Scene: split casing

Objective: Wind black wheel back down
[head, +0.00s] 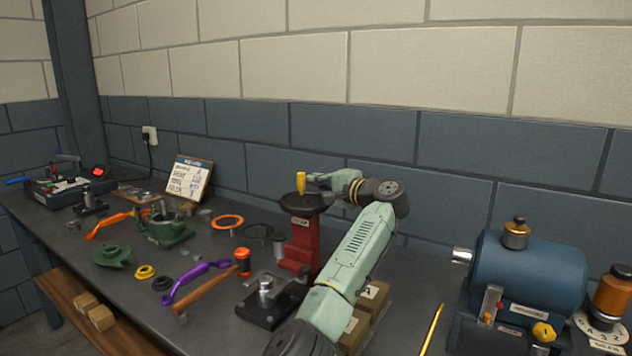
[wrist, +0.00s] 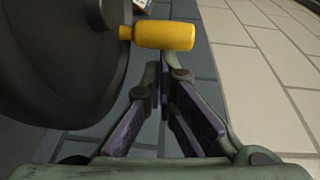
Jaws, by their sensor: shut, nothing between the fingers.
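The black wheel (head: 306,203) lies flat on top of a red stand (head: 303,245), with a yellow handle (head: 301,183) standing up from it. In the wrist view the wheel (wrist: 60,60) fills the left side and the handle (wrist: 164,35) juts from its face. My gripper (head: 316,180) is at the wheel, just right of the handle in the head view. In the wrist view my gripper's fingers (wrist: 162,68) are shut with nothing between them. Their tips end close to the handle; I cannot tell if they touch it.
A black block with a metal knob (head: 266,300) and cardboard boxes (head: 368,305) stand near my arm. A blue motor-like housing (head: 528,280) is at the right. Tools, rings and a green casing (head: 165,228) crowd the bench's left. The block wall is behind.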

